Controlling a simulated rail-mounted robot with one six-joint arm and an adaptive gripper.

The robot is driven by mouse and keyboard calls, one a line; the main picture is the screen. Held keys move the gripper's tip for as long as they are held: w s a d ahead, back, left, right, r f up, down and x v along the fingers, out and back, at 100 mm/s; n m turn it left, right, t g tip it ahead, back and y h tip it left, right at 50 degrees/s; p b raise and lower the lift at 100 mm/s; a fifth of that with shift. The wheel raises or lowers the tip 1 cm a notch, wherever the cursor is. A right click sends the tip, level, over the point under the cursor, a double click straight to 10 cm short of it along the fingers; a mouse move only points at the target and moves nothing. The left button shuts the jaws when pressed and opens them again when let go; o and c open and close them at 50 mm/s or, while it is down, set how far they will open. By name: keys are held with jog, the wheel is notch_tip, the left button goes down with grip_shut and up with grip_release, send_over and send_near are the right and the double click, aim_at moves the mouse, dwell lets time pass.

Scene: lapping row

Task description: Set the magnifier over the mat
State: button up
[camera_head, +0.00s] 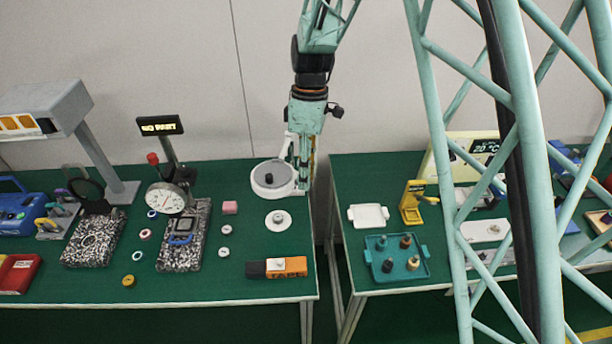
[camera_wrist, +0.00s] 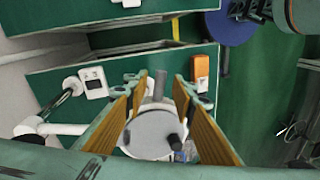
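What looks like the magnifier is a white-rimmed round head (camera_head: 272,178) near the table's back right, with a white post behind it and a dark knob at its middle. The wrist view shows a pale disc (camera_wrist: 150,135) low between my fingers, with a grey upright peg beside it. My gripper (camera_head: 303,188) is at the head's right side. In the wrist view my gripper (camera_wrist: 158,85) is open, its fingers apart on either side of the peg. A white round pad (camera_head: 278,219), possibly the mat, lies in front with a small grey piece on it.
An orange and black block (camera_head: 285,267) lies near the front right edge. A dial gauge stand (camera_head: 168,196) and a speckled plate (camera_head: 93,240) stand to the left. A gap separates this table from the right one, which holds a teal tray (camera_head: 397,275).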

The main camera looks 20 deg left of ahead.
notch_tip(320, 180, up, 12)
jog(key=w, duration=0.2)
jog(key=shift+w, duration=0.2)
dwell(0.5)
jog(key=shift+a+f, duration=0.1)
dwell(0.3)
